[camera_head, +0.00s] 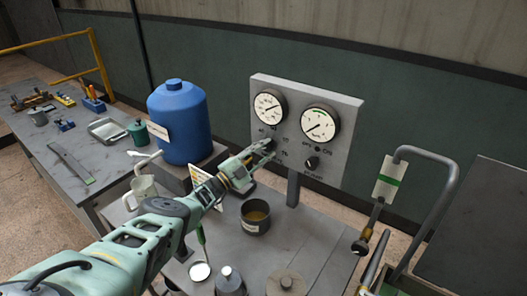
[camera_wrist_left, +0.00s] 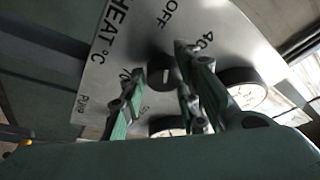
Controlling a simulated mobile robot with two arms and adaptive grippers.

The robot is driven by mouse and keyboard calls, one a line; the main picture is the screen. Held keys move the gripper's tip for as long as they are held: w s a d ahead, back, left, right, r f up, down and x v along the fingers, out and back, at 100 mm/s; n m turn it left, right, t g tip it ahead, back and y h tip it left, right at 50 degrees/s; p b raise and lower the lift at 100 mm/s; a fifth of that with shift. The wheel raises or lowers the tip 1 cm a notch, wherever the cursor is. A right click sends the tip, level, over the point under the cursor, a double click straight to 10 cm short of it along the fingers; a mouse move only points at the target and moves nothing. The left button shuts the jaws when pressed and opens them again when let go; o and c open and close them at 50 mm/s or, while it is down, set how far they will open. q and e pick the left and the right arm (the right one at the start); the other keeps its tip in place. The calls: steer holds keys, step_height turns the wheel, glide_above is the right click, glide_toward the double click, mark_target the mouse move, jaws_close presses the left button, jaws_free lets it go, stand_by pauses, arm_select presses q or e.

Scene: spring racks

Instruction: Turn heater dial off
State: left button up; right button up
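The heater dial (camera_wrist_left: 157,68) is a dark round knob on a grey metal panel (camera_head: 342,108), with a pale line on its face. In the left wrist view, "HEAT °C" is printed to its left, "OFF" above it, "40" to its upper right and "70" to its lower left. I cannot tell which label the line marks. My left gripper (camera_head: 262,152) is in front of the panel, under the left gauge. It is open, and in the left wrist view its fingers (camera_wrist_left: 159,62) are spread to either side of the dial. Contact is unclear. My right gripper does not show.
Two white-faced gauges (camera_head: 268,107) (camera_head: 320,124) sit above the dials. A second black knob (camera_head: 311,163) is at the panel's lower right. A blue tank (camera_head: 181,122) stands left of the panel. A dark pot (camera_head: 255,217) and several containers stand on the table below.

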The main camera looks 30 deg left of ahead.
arm_select(q)
steer(key=shift+o, duration=1.2)
steer(key=shift+s+d+f, duration=0.1)
steer(key=shift+d+f, duration=0.05)
steer(key=shift+f, duration=0.2)
steer(key=shift+r, duration=0.1)
steer(key=shift+r, duration=0.1)
steer(key=shift+m, duration=0.4)
